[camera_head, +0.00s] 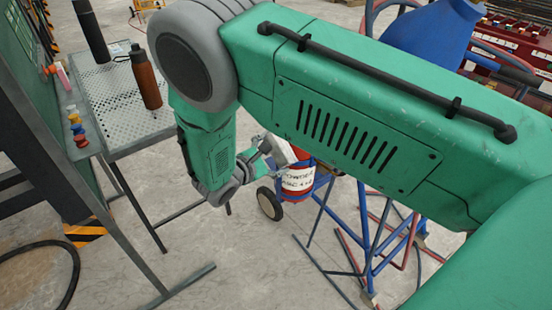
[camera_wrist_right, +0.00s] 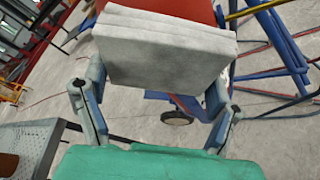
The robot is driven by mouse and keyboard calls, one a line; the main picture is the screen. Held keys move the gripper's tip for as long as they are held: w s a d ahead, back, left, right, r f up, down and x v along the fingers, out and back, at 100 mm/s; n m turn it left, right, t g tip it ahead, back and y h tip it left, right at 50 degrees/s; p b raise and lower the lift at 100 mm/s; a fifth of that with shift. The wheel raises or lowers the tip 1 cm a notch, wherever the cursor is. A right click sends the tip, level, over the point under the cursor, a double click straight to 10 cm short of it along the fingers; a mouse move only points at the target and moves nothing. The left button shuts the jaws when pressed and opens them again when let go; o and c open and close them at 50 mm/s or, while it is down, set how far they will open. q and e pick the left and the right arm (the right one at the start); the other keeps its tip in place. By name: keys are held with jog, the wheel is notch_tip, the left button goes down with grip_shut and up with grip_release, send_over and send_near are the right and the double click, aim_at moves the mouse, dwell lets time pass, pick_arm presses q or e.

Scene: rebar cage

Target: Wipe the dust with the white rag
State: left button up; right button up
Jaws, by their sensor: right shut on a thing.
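My right gripper (camera_head: 264,150) hangs in the air to the right of the metal table, partly hidden behind my own wrist. In the right wrist view my right gripper (camera_wrist_right: 160,78) is shut on the white rag (camera_wrist_right: 165,50), a thick, folded, greyish-white cloth held between its two fingers. In the head view only a small pale part of the rag (camera_head: 281,153) shows beside the fingers. I cannot make out any distinct dust in either view. My left gripper is not in view.
The perforated metal table (camera_head: 106,98) at the left bears a black bottle (camera_head: 91,32) and a brown bottle (camera_head: 146,78). Small coloured items (camera_head: 77,130) line its left side. A red-and-white labelled cylinder (camera_head: 298,181) and a blue frame (camera_head: 375,235) stand behind my arm.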

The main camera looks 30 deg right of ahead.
jog(key=w+b, duration=0.3)
jog(key=w, duration=0.1)
jog(key=shift+w, duration=0.4)
jog(key=shift+s+d+r+p, duration=0.15)
jog(key=shift+s+p, duration=0.65)
jog(key=shift+s, duration=0.4)
jog(key=shift+s+p, duration=0.9)
jog(key=shift+s, duration=1.2)
jog(key=a, duration=0.6)
jog(key=shift+s+b, duration=0.2)
jog(key=shift+b, duration=0.15)
